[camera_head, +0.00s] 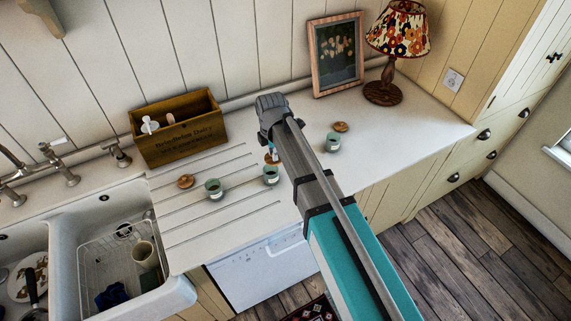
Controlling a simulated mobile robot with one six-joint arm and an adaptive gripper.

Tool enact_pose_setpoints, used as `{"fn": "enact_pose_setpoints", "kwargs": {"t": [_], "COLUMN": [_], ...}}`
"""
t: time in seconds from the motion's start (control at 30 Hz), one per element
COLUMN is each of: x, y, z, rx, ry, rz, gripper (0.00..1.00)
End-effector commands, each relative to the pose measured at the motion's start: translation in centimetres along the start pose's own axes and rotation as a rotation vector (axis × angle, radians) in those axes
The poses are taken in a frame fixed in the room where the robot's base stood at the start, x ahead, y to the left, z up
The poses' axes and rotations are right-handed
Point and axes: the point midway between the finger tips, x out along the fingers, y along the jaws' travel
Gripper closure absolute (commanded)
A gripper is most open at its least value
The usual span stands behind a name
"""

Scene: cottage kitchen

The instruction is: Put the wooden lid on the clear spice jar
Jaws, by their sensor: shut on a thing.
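Three small greenish, glassy jars stand open on the white counter: a left jar (214,189), a middle jar (271,176) and a right jar (333,142). I cannot tell by look which is the clear spice jar. My gripper (271,153) is mostly hidden behind my arm. It is shut on a small wooden lid (272,159), just above or at the middle jar's mouth; whether they touch is unclear. Another round wooden lid (186,181) lies left of the left jar, and a third lid (341,127) lies behind the right jar.
A wooden box (180,130) with utensils stands at the back left. A picture frame (336,54) and a lamp (384,82) stand at the back right. A sink (72,230) with a wire rack is at the left. The counter's right part is clear.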

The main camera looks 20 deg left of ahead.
Motion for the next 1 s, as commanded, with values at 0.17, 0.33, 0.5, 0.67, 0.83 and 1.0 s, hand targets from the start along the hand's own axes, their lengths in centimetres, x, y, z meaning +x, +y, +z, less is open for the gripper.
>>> {"fn": "enact_pose_setpoints", "kwargs": {"t": [0.17,0.33,0.5,0.67,0.83,1.0], "x": [0.0,0.0,0.0,0.1,0.7,1.7], "y": [1.7,1.8,1.8,1.8,1.8,1.8], "z": [-0.4,-0.5,-0.5,-0.5,-0.5,-0.5], "rx": [0.000,0.001,0.001,0.001,0.001,0.001], "ry": [0.000,0.000,0.000,0.000,0.000,0.000], "rz": [0.000,0.000,0.000,0.000,0.000,0.000], "gripper": [1.00,1.00,1.00,1.00,1.00,1.00]}}
